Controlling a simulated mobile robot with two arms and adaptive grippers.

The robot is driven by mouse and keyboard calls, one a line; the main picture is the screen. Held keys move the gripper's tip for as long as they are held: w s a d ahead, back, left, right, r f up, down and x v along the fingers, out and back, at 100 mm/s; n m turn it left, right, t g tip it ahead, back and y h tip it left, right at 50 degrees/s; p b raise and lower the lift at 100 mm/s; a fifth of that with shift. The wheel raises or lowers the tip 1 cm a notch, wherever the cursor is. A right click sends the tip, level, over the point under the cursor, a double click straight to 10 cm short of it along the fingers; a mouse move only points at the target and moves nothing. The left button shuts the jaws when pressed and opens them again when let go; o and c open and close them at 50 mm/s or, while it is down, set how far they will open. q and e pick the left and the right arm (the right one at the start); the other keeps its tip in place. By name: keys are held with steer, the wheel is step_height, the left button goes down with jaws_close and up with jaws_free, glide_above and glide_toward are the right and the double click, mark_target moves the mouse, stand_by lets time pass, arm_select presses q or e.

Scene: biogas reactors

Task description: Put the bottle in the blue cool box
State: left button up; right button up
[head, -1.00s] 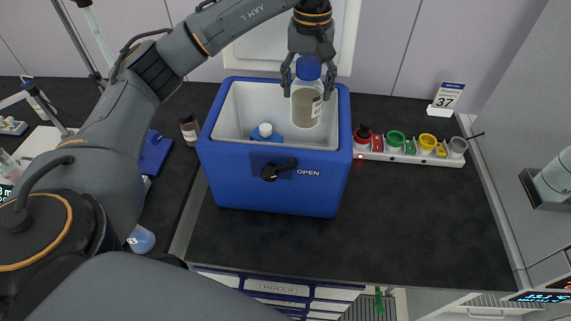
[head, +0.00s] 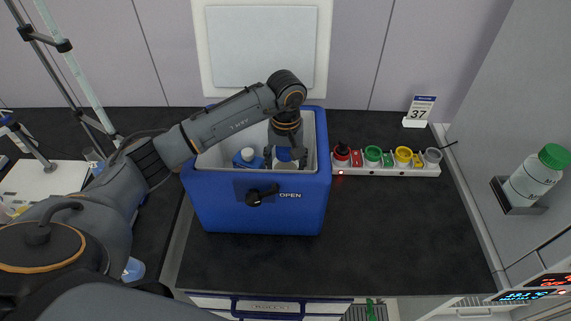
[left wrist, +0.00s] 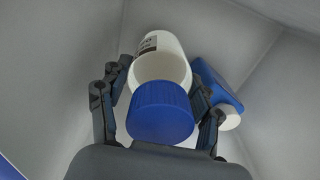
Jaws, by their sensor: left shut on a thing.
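The blue cool box (head: 262,218) stands open on the dark bench, its white lid raised behind it. My left gripper (head: 286,160) reaches down inside the box. It is shut on the bottle, whose blue cap (head: 284,154) shows between the fingers. In the left wrist view the blue cap (left wrist: 160,112) and the white labelled body (left wrist: 160,58) show between the fingers (left wrist: 158,100). I cannot tell whether the bottle touches the box floor. A blue bottle with a white cap (head: 247,156) is also in the box, close beside it. My right gripper is not in view.
A white rack with red, green, yellow and grey caps (head: 390,171) stands right of the box. A sign marked 37 (head: 419,111) is behind it. A green-capped bottle (head: 537,175) sits in a wall holder at right. The front right bench is clear.

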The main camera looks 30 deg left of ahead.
arm_select(q)
steer(key=shift+f, duration=0.85)
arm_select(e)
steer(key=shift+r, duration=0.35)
arm_select(q)
steer(key=shift+f, duration=0.1)
steer(key=shift+f, duration=0.15)
steer(key=o, duration=1.5)
steer(key=shift+o, duration=0.2)
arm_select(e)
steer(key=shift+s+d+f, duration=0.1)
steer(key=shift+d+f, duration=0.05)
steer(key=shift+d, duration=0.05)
